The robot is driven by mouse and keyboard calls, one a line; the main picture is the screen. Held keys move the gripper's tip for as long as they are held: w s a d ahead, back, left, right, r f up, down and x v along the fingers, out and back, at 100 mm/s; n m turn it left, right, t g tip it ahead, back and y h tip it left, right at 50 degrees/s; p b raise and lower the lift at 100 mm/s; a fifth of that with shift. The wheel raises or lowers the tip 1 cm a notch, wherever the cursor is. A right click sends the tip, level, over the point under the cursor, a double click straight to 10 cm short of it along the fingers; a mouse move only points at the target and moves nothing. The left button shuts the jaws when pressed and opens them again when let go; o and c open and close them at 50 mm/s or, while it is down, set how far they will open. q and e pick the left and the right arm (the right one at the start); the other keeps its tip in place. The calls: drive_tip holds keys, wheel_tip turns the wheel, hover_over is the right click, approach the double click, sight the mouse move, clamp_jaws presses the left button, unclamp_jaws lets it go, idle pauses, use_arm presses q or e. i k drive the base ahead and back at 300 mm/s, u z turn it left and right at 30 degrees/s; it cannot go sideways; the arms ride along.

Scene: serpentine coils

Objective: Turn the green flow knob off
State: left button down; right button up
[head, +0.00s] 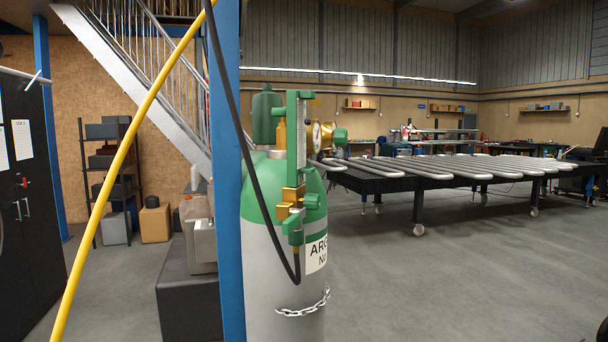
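A grey gas cylinder (270,275) with a green shoulder stands upright beside a blue post. A brass regulator with a round gauge (322,135) and a green upright flow tube (297,125) is at its top. A green knob (341,136) sticks out to the right of the gauge. Another green part (312,201) sits on the right of the lower brass block (291,198). I cannot tell for sure which is the flow knob, or how far either is turned. Neither gripper is in view.
A black hose (258,200) loops down in front of the cylinder, and a chain (302,309) crosses it. The blue post (229,180) and a slanting yellow hose (128,140) stand left. A wheeled table with metal coils (440,165) is behind right.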

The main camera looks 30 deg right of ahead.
sight(310, 200)
drive_tip(key=k, duration=0.5)
drive_tip(key=z, duration=1.8)
drive_tip(key=i, duration=0.75)
drive_tip(key=u, duration=1.35)
